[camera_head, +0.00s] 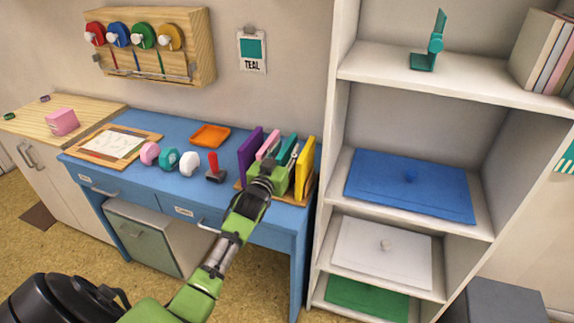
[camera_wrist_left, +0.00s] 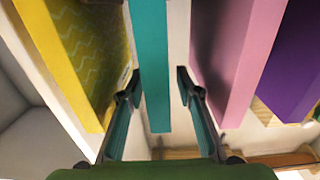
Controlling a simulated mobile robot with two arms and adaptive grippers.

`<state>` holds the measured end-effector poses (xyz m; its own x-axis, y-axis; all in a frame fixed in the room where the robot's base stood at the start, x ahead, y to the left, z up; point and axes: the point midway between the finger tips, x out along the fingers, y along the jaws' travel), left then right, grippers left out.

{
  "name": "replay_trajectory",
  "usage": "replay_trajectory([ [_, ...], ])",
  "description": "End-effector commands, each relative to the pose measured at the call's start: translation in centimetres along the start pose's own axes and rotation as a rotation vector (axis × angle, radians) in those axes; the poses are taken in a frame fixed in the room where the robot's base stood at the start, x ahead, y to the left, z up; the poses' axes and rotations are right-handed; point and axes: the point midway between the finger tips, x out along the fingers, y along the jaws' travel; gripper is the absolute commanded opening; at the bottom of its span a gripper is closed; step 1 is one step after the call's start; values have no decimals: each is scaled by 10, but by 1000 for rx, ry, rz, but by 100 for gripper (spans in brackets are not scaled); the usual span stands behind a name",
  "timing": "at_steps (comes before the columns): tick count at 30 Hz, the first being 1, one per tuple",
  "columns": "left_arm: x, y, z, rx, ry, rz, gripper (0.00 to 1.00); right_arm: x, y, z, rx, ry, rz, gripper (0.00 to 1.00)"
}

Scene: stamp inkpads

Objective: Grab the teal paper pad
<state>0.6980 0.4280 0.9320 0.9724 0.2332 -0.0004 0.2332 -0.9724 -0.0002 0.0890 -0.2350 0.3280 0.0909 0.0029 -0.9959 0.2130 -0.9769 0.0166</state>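The teal paper pad (camera_head: 287,150) stands upright in a row of pads at the right end of the blue desk, between a pink pad (camera_head: 268,145) and a yellow pad (camera_head: 306,160). My left gripper (camera_head: 262,181) is at the front of this row and hides part of it. In the left wrist view the teal pad (camera_wrist_left: 151,60) lies between the fingers of my left gripper (camera_wrist_left: 157,82). The fingers are apart, and a gap shows between the pad and the right-hand finger. Whether the left-hand finger touches it is unclear. My right gripper is not in view.
A purple pad (camera_head: 250,150) stands at the left of the row; the yellow (camera_wrist_left: 82,50) and pink (camera_wrist_left: 228,55) pads flank the fingers closely. A red-handled stamp (camera_head: 214,170) and an orange tray (camera_head: 209,135) are on the desk. A white shelf (camera_head: 342,130) rises at right.

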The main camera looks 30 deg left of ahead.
Motion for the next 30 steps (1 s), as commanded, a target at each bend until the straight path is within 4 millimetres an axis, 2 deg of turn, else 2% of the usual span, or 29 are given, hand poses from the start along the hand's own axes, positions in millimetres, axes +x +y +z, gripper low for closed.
replay_trajectory([
  [4,11,0,0,0,0,-1,32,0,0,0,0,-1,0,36],
  [11,12,0,0,0,-1,0,32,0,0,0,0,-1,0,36],
  [12,12,0,0,0,-1,0,27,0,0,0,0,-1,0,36],
  [15,12,0,0,0,-1,0,1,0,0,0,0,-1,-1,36],
  [26,12,0,-3,0,3,0,0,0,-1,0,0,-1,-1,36],
  [30,12,0,-18,0,7,0,0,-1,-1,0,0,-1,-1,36],
])
